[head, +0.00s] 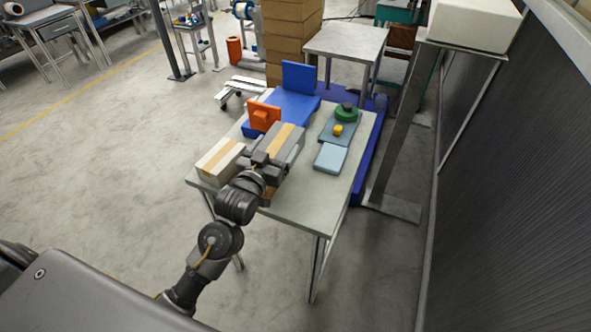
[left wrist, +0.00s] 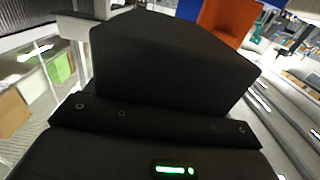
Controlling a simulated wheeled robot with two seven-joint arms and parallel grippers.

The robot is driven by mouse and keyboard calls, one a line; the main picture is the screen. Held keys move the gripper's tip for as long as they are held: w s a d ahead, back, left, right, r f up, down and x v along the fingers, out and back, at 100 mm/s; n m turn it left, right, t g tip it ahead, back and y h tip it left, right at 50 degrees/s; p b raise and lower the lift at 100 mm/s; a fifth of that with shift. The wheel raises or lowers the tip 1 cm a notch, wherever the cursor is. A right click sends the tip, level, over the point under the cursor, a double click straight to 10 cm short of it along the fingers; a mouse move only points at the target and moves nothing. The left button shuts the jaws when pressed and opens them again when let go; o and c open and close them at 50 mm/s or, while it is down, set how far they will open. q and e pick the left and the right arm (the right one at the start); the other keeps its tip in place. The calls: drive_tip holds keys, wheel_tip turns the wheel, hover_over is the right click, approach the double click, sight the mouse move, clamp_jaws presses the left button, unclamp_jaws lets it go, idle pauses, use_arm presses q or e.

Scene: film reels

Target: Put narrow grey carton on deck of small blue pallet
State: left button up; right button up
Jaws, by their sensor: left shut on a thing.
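The narrow grey carton (head: 290,145), with a tan tape strip along its top, is at the near middle of the table. My left gripper (head: 262,163) is shut on its near end; the fingertips are partly hidden. I cannot tell whether the carton touches the table. In the left wrist view a dark box-like face (left wrist: 170,65), likely the carton, fills the middle. The small blue pallet (head: 287,106) lies just beyond the carton, with an upright blue panel (head: 299,77) at its far end. My right gripper is not in view.
A cream carton (head: 219,160) with tan tape sits left of the gripper. An orange piece (head: 264,116) stands at the pallet's left side. To the right are a teal tray (head: 333,128) with a yellow block and green disc, and a pale blue slab (head: 330,158). The table's near right corner is clear.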

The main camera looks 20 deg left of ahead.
sight(264, 142)
use_arm(q)
drive_tip(key=a, duration=0.1)
drive_tip(key=a+r, duration=0.1)
drive_tip(key=a, duration=0.1)
drive_tip(key=shift+w+r, duration=0.25)
drive_tip(key=shift+w, duration=0.1)
drive_tip(key=shift+a+r, duration=0.1)
drive_tip(key=shift+a, duration=0.1)
drive_tip(key=shift+r, duration=0.15)
drive_tip(key=shift+s+d+r, duration=0.45)
drive_tip(key=shift+s+r, duration=0.1)
drive_tip(key=shift+s, duration=0.05)
drive_tip(key=shift+s+d+r, duration=0.4)
drive_tip(key=shift+s+r, duration=0.15)
drive_tip(key=shift+s, duration=0.05)
drive_tip(key=s+d+y, duration=0.1)
drive_tip(key=s+d, duration=0.2)
drive_tip(key=s, duration=0.4)
drive_tip(key=shift+d+f+n, duration=0.15)
drive_tip(key=shift+d+n, duration=0.15)
drive_tip(key=shift+d, duration=0.05)
